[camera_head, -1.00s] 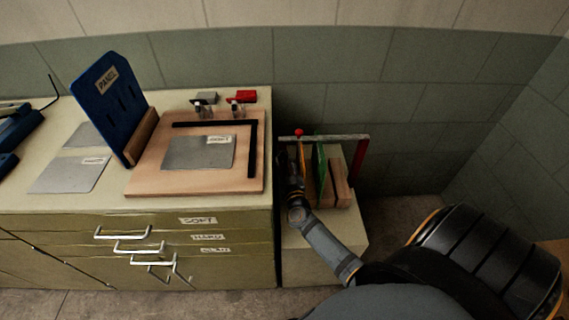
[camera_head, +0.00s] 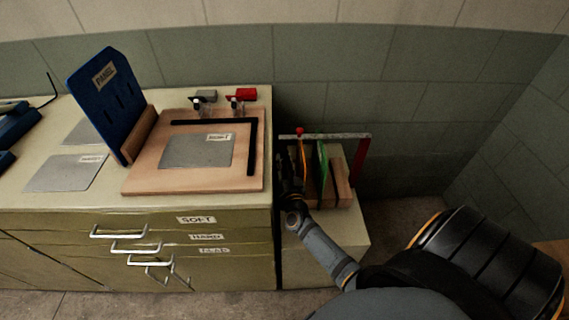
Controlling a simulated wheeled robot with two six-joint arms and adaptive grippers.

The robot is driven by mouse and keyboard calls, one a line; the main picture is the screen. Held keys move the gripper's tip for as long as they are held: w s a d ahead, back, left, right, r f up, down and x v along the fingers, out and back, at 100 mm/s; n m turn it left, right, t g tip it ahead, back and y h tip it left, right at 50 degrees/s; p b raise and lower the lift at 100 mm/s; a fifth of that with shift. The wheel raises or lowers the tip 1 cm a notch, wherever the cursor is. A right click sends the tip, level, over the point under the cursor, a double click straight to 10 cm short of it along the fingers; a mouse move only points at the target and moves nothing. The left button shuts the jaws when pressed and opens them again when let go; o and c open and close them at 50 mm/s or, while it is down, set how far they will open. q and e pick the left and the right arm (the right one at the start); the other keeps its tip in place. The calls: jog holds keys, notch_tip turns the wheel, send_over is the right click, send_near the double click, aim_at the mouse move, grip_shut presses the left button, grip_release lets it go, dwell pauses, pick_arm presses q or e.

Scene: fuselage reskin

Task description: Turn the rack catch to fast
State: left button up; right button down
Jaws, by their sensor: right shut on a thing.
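The rack (camera_head: 342,193) stands on a low block to the right of the bench. It holds a green panel (camera_head: 323,162) and brown boards upright. A grey bar (camera_head: 338,137) spans its top, with a red knob (camera_head: 299,131) near its left end and a red post (camera_head: 361,160) at its right. An orange strip (camera_head: 302,155) stands below the knob. My right gripper (camera_head: 290,178) is at the rack's left side, dark against shadow. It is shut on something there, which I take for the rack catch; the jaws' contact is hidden. My left gripper is out of view.
The bench holds a wooden board (camera_head: 150,181) with a grey sheet (camera_head: 198,152) and black edge strips, a blue panel stand (camera_head: 103,100), and clamps (camera_head: 240,97) at the back. Drawers with handles (camera_head: 118,231) face front. Floor right of the rack is clear.

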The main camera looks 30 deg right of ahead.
jog(key=shift+f, duration=0.1)
dwell(0.4)
jog(key=c, duration=1.3)
grip_release()
jog(key=v, duration=1.2)
